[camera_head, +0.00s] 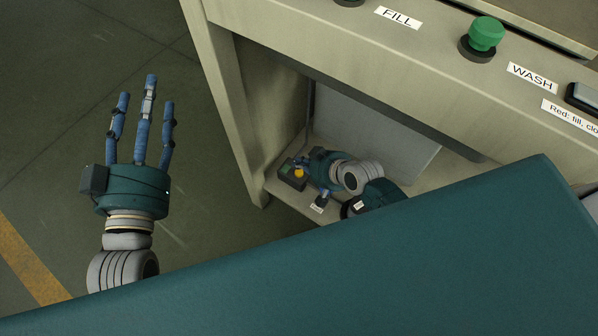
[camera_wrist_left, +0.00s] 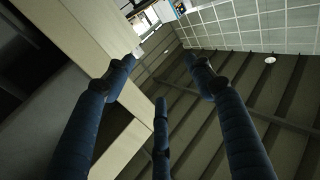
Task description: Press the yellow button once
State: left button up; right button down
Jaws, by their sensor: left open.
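The yellow button (camera_head: 299,173) sits on a small dark box (camera_head: 291,179), on the low shelf under the machine's front, in the head view. My right gripper (camera_head: 308,168) is down at that shelf, its fingers close beside the box and button. Whether a finger touches the button cannot be told, and its fingers are too small and overlapped to read. My left gripper (camera_head: 146,108) is open and empty, fingers spread, above the floor left of the machine. Its fingers also show apart and empty in the left wrist view (camera_wrist_left: 160,80).
The machine's pale front panel (camera_head: 440,75) overhangs the shelf (camera_head: 272,187) and carries a green button (camera_head: 486,34) by the WASH label (camera_head: 532,77). A support leg (camera_head: 232,110) stands left of the shelf opening. The floor (camera_head: 60,120) at left is clear.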

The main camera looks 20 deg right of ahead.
aim_at(301, 174)
jog(key=shift+f+b, duration=0.4)
jog(key=shift+f, duration=0.35)
pick_arm(q)
notch_tip(301, 174, up, 6)
jog(key=s+t+h, duration=0.1)
jog(key=t, duration=0.2)
jog(key=shift+s+d+r, duration=0.2)
jog(key=shift+s+r, duration=0.05)
jog(key=shift+s, duration=0.05)
pick_arm(e)
jog(key=shift+f, duration=0.2)
jog(key=shift+f, duration=0.4)
pick_arm(q)
jog(key=shift+s+r+t, duration=0.2)
jog(key=shift+r+t, duration=0.1)
jog(key=shift+r, duration=0.1)
jog(key=shift+s+r+t+h+b, duration=0.25)
jog(key=shift+s+r+t, duration=0.1)
jog(key=shift+r, duration=0.25)
jog(key=shift+s+r+t+h+b, duration=0.2)
jog(key=shift+s+r+t, duration=0.15)
jog(key=shift+r, duration=0.25)
pick_arm(e)
jog(key=shift+f, duration=0.55)
dwell(0.9)
